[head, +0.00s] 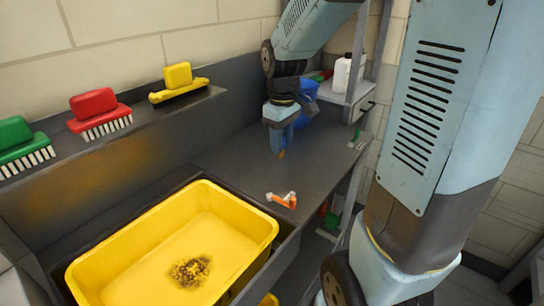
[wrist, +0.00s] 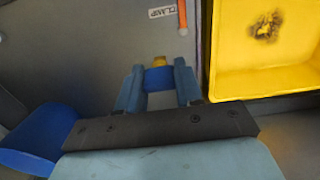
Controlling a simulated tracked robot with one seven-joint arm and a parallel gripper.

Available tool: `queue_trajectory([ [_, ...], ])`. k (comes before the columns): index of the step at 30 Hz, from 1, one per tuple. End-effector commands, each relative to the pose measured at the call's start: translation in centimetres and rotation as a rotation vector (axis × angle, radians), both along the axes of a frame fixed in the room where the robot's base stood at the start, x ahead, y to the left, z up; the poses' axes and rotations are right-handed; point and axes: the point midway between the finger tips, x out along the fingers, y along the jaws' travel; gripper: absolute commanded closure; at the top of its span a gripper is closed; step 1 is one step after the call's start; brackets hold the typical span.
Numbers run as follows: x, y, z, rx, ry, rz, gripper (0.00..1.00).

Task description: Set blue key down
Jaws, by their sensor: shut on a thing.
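My gripper (head: 279,143) points down over the dark grey counter (head: 233,163), between the yellow tub and the back shelf. In the wrist view its two blue-grey fingers (wrist: 158,84) are shut on the blue key (wrist: 158,76). The key shows as a blue block between the fingers, with a small yellow part at its far end. In the head view the fingers mostly hide the key. I cannot tell whether it touches the counter.
A yellow tub (head: 269,226) with a dark dirty patch is at the front. An orange-and-white tool (head: 283,200) lies on the counter near a label (wrist: 161,12). Red (head: 95,104), green (head: 18,138) and yellow (head: 178,78) brushes stand on the ledge. A white bottle (head: 342,74) stands behind.

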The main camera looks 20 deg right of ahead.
Motion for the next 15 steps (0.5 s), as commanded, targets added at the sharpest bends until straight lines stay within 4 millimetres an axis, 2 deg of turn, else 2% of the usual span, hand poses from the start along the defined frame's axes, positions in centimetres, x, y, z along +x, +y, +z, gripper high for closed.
queue_trajectory([
  [10, 5.6, -0.9, -2.6, 0.000, 0.003, -0.002, 0.94],
  [15, 7.5, -1.2, -4.9, 0.000, 0.003, -0.003, 0.94],
])
